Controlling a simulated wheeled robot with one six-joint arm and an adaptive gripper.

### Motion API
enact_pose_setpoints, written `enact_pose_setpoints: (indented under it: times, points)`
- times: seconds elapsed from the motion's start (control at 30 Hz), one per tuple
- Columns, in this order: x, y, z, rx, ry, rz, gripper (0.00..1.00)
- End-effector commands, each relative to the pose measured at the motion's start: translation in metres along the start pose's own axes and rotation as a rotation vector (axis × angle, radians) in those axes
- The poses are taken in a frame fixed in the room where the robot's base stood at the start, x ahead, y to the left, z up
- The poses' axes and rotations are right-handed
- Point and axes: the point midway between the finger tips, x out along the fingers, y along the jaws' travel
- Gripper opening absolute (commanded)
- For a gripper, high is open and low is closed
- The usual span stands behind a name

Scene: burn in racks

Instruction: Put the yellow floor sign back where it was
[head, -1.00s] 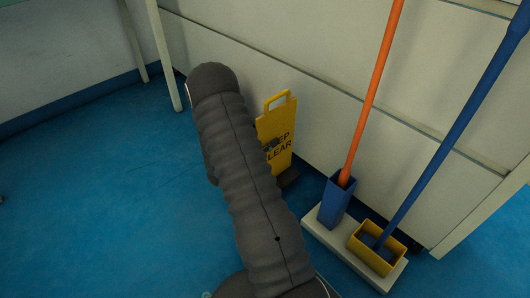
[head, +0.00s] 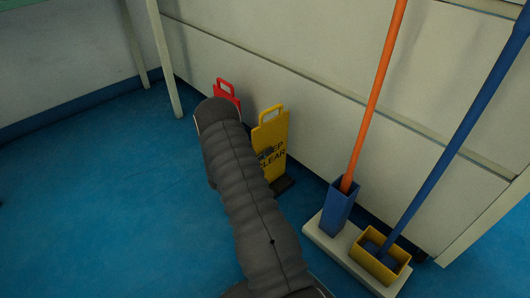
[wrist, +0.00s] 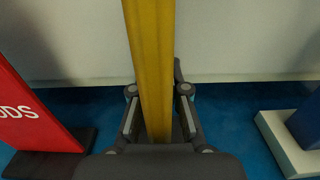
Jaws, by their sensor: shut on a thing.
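The yellow floor sign (head: 271,144) stands upright near the white wall, with a handle slot at its top and dark lettering that reads "CLEAR" on its lower line. Its dark foot (head: 283,184) shows at the floor; I cannot tell whether it touches. In the wrist view the yellow sign (wrist: 152,65) is seen edge-on, between the fingers of my gripper (wrist: 158,118). The gripper is shut on it. In the head view my dark sleeved arm hides the gripper and the sign's left part.
A red sign (head: 227,89) stands left of the yellow one; it also shows in the wrist view (wrist: 30,115). To the right, a pale base (head: 341,249) carries a blue holder (head: 338,208) and a yellow bucket (head: 378,254) with long handles. Blue floor (head: 100,200) is clear at left.

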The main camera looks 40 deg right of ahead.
Motion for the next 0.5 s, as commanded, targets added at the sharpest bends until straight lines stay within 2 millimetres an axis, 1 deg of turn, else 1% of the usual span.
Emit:
enact_pose_setpoints:
  times: [0.4,0.43,0.47,0.5]
  points:
    - [0.0002,0.0007,-0.0029,0.004,-0.004,0.000,0.00]
    - [0.0000,0.0002,-0.0044,0.002,-0.001,0.000,0.19]
    - [0.0000,0.0002,-0.0042,0.002,-0.001,0.000,0.27]
    - [0.0000,0.0002,-0.0042,0.002,-0.001,0.000,0.37]
